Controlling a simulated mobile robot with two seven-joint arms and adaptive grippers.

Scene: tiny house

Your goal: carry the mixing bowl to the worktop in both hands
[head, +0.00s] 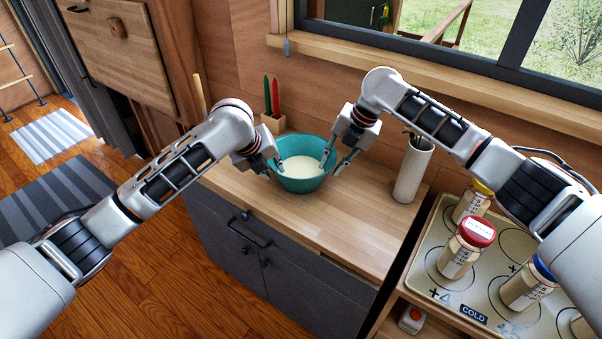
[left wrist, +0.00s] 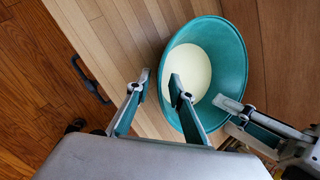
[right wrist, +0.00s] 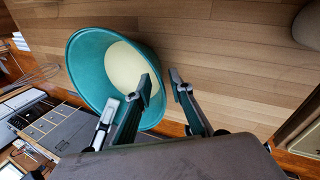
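The teal mixing bowl (head: 303,181) stands upright on the wooden worktop (head: 345,215), with pale cream contents inside. My left gripper (head: 274,170) is at its left rim. In the left wrist view, this gripper (left wrist: 158,88) has its fingers apart, one over the bowl's inside (left wrist: 215,60) and one outside the rim. My right gripper (head: 334,163) is at the right rim. In the right wrist view, this gripper (right wrist: 161,88) also has its fingers apart, one over the inside of the bowl (right wrist: 88,65) and one outside. I cannot tell whether any finger touches the wall.
A wooden holder (head: 273,123) with red and green handled items stands behind the bowl. A white cylinder (head: 413,170) with utensils stands to the right. Further right, several jars (head: 466,247) stand on a marked board (head: 440,285). The worktop's front is clear.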

